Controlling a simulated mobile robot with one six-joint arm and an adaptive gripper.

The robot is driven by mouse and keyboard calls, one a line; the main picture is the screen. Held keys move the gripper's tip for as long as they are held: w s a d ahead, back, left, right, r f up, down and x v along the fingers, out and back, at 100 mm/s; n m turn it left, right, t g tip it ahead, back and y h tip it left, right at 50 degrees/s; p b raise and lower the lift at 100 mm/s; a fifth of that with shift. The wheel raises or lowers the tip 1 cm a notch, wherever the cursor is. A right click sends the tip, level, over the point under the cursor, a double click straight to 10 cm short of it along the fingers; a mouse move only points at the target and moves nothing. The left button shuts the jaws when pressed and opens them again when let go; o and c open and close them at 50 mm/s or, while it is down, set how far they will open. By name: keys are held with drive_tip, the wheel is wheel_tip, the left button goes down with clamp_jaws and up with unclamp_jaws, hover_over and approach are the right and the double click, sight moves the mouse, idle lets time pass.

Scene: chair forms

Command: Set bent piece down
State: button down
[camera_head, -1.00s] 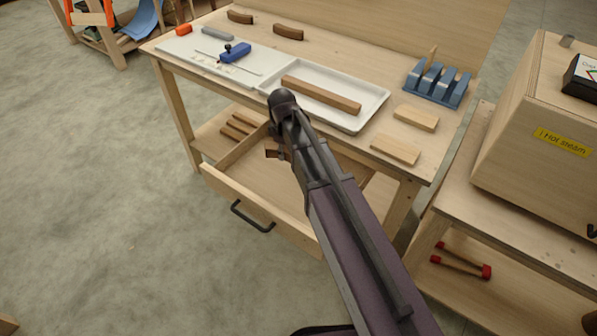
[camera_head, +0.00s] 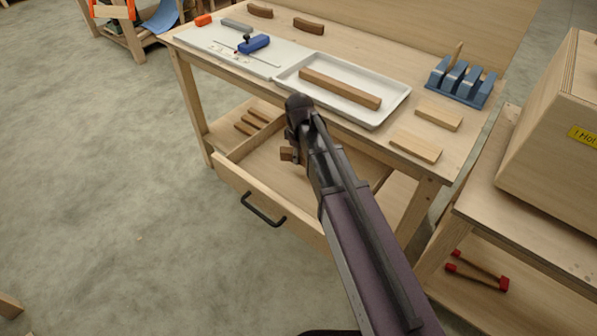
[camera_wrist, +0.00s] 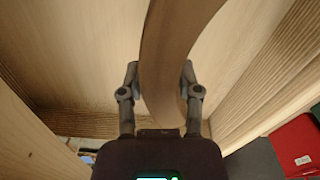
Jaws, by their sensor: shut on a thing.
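The bent piece (camera_wrist: 168,60), a curved brown wooden strip, sits between the two fingers of my gripper (camera_wrist: 160,82) in the wrist view. My gripper is shut on it. In the head view my arm hides most of the piece; only a small brown end (camera_head: 286,154) shows left of my gripper (camera_head: 294,148). The piece is over the open drawer (camera_head: 232,184) of the workbench. The wrist view shows the drawer's pale floor and walls around it. I cannot tell whether the piece touches the drawer floor.
The workbench top holds a white tray (camera_head: 395,103) with a wooden bar (camera_head: 340,88), a blue slotted rack (camera_head: 462,84), two pale blocks and two short curved brown pieces. The drawer's black handle (camera_head: 262,211) faces the open floor. A wooden box (camera_head: 550,130) stands on the right.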

sight(299, 172)
drive_tip(key=shift+f+b, duration=0.45)
drive_tip(key=shift+f, duration=0.3)
drive_tip(key=shift+f+b, duration=1.85)
drive_tip(key=shift+f, duration=0.05)
drive_tip(key=shift+f, duration=0.1)
drive_tip(key=shift+c, duration=1.5)
unclamp_jaws()
drive_tip(key=shift+r, duration=0.2)
wheel_tip(299, 172, up, 12)
drive_tip(key=p, duration=1.2)
